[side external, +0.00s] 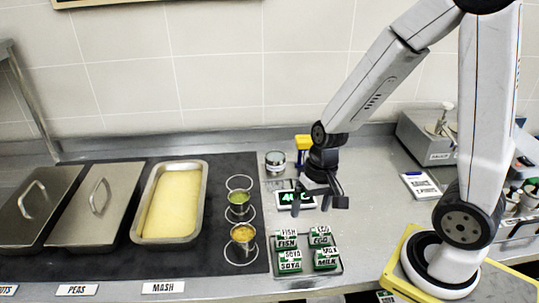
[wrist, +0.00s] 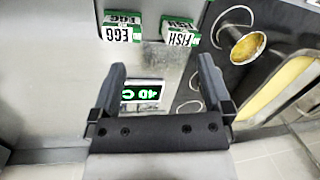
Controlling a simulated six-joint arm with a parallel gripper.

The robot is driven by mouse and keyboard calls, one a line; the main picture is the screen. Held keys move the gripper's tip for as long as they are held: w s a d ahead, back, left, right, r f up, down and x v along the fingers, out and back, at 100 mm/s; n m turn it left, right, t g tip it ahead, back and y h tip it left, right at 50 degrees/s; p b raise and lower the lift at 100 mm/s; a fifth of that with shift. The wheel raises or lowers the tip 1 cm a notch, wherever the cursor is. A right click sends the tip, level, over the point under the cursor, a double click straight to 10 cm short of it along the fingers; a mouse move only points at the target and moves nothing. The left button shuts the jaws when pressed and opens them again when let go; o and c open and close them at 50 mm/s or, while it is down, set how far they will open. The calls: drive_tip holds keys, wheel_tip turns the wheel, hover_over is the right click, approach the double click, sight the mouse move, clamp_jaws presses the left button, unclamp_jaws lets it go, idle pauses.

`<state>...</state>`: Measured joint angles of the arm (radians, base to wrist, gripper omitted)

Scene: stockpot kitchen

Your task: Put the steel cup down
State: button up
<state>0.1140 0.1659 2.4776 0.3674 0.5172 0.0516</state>
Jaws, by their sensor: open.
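Two small steel cups stand on the dark mat right of the mash pan. One, with green contents (side external: 238,209), stands in the middle ring. The other, with orange-yellow contents (side external: 243,246), stands in the front ring; it also shows in the wrist view (wrist: 236,36). The back ring (side external: 239,183) looks empty. A round steel container (side external: 275,163) stands behind, near the wall; I cannot tell what is in it. My gripper (side external: 318,204) is open with nothing between its fingers (wrist: 161,66), above the counter by the display, right of the cups.
A green-lit display (side external: 296,199) lies below my gripper. A tray with several labelled boxes (side external: 325,258) lies in front of it. The mash pan (side external: 147,230) and two lidded pans (side external: 93,210) are at left. A labelled card (side external: 420,186) lies at right.

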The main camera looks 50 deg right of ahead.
drive_tip(key=shift+w+r+n+t+h, duration=0.15)
drive_tip(key=shift+r+n+t+h, duration=0.25)
drive_tip(key=shift+n, duration=0.55)
drive_tip(key=shift+w+r+n+t+h, duration=0.15)
drive_tip(key=shift+r+n+t+h, duration=0.15)
drive_tip(key=shift+r+n, duration=0.45)
drive_tip(key=shift+w+r+n+t+h, duration=0.15)
drive_tip(key=shift+r+n+t+h, duration=0.2)
drive_tip(key=shift+n, duration=0.75)
drive_tip(key=shift+f, duration=0.1)
